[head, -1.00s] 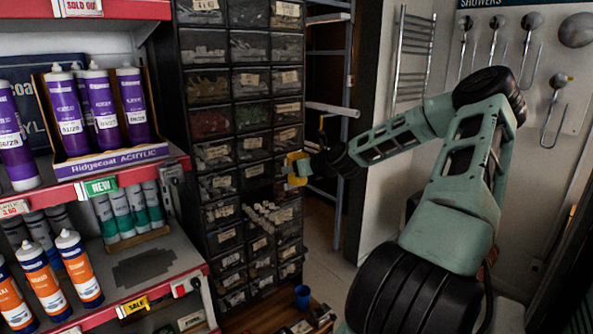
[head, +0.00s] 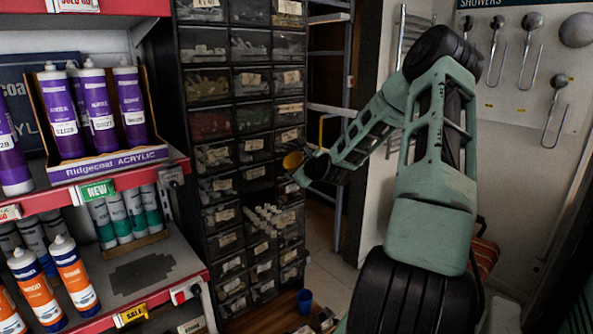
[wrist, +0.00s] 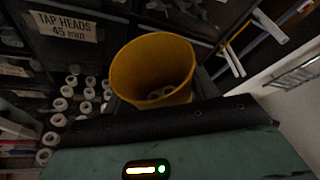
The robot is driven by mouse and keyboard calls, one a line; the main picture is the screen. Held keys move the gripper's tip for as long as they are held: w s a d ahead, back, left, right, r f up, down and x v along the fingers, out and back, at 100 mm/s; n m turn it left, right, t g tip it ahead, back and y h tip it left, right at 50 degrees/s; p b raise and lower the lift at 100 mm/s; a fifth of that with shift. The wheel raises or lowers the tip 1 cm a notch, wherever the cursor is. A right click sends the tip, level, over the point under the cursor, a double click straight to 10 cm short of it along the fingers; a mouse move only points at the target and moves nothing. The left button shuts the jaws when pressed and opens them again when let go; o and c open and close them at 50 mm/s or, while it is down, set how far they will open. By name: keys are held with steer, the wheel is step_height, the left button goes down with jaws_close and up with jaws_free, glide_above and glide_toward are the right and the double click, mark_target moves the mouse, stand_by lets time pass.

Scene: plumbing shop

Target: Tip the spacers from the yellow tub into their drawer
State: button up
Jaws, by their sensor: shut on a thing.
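The yellow tub (head: 293,161) is held in front of the drawer cabinet in the head view. My gripper (head: 302,168) is shut on it. In the wrist view the tub (wrist: 150,62) sits between the fingers, its mouth facing the camera, with a few pale pieces visible low inside. Its exact tilt is hard to tell. An open drawer (head: 262,236) sticks out below and left of the tub, with several white tubular pieces standing in it. Rows of white rings also show left of the tub in the wrist view (wrist: 70,80). The tub is apart from this drawer.
The dark drawer cabinet (head: 238,84) has many labelled drawers; one label in the wrist view reads TAP HEADS 45 mm (wrist: 62,27). Red-edged shelves with sealant tubes (head: 95,110) stand at left. A blue cup (head: 304,300) stands low, below the drawers. A metal rack is behind at right.

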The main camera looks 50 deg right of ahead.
mark_target(289, 171)
steer(key=shift+d+f+n+h+b, duration=0.15)
steer(key=shift+n+b, duration=0.25)
steer(key=shift+b, duration=0.45)
steer(key=shift+f+n+h+b, duration=0.1)
steer(key=shift+n+h+b, duration=0.25)
steer(key=shift+b, duration=0.45)
steer(key=shift+a+f+n+t+h+b, duration=0.2)
steer(key=shift+n+b, duration=0.4)
steer(key=shift+b, duration=0.6)
steer(key=shift+d+r+n+t+h+b, duration=0.1)
steer(key=shift+n+h+b, duration=0.35)
steer(key=shift+b, duration=0.75)
steer(key=shift+a+f+n+t+h+b, duration=0.15)
steer(key=shift+n+b, duration=0.55)
steer(key=shift+b, duration=0.5)
steer(key=shift+w+a+n+t+h+b, duration=0.25)
steer(key=shift+n+b, duration=0.45)
steer(key=shift+b, duration=0.7)
steer(key=shift+s+n+h+b, duration=0.15)
steer(key=shift+n+h+b, duration=0.2)
steer(key=shift+n+b, duration=0.7)
steer(key=shift+w+a+r+n+t+h+b, duration=0.2)
steer(key=shift+n+b, duration=0.4)
steer(key=shift+b, duration=0.6)
steer(key=shift+s+a+f+n+t+h+b, duration=0.1)
steer(key=shift+a+n+t+b, duration=0.35)
steer(key=shift+b, duration=0.75)
